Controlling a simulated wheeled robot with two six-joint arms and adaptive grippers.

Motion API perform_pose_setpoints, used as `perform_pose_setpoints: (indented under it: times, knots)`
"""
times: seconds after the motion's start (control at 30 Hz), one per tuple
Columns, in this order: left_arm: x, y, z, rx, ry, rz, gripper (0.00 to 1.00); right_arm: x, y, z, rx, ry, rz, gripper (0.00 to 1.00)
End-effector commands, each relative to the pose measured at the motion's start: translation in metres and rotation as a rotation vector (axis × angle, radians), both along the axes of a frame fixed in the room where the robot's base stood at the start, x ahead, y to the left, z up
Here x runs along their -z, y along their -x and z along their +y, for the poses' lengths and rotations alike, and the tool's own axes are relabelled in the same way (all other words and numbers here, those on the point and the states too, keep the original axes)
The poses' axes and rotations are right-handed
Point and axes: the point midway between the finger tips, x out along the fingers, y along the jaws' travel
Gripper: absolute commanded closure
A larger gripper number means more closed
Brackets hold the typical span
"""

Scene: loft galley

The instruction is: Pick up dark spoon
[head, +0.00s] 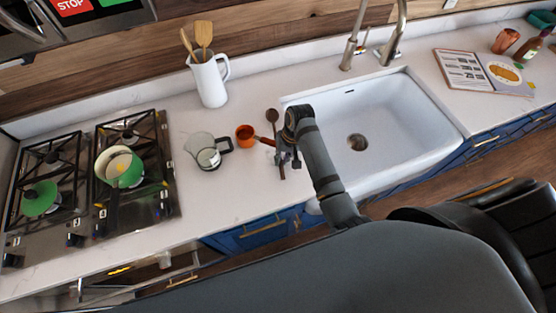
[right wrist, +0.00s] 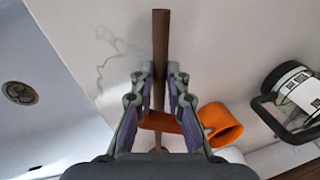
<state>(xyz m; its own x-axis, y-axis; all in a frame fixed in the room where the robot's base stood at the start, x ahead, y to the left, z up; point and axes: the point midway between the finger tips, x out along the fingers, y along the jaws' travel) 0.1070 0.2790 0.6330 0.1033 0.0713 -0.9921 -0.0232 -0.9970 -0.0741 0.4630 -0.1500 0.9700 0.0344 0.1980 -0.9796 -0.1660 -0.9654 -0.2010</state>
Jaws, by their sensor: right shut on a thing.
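The dark spoon (head: 272,115) is brown and lies on the white counter just left of the sink, its bowl toward the back wall. My right gripper (head: 288,162) is at its handle, low over the counter. In the right wrist view the spoon's handle (right wrist: 160,40) runs between the two fingers of my right gripper (right wrist: 160,78), which are shut on it. The fingers and palm hide part of the spoon there. My left gripper is not in view.
An orange cup (head: 245,134) with a handle lies close beside the spoon; it also shows in the right wrist view (right wrist: 218,122). A glass jug (head: 205,150) stands farther left, a white pitcher (head: 209,82) behind. The sink (head: 385,120) is to the right.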

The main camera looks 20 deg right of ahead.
Motion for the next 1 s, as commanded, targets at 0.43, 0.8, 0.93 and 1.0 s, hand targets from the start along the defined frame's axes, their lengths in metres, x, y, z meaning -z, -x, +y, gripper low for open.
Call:
perform_pose_setpoints:
  times: [0.43,0.8,0.93,1.0]
  knots:
    - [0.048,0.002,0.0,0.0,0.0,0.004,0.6,0.005,-0.004,-0.121,-0.001,0.008,-0.001,1.0]
    - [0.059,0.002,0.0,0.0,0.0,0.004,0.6,0.0,-0.006,-0.167,-0.001,0.001,0.0,1.0]
    - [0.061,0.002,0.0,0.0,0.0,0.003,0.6,0.002,-0.006,-0.167,-0.001,0.0,0.0,1.0]
    - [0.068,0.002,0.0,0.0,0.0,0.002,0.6,0.009,-0.006,-0.167,-0.001,0.0,0.0,1.0]
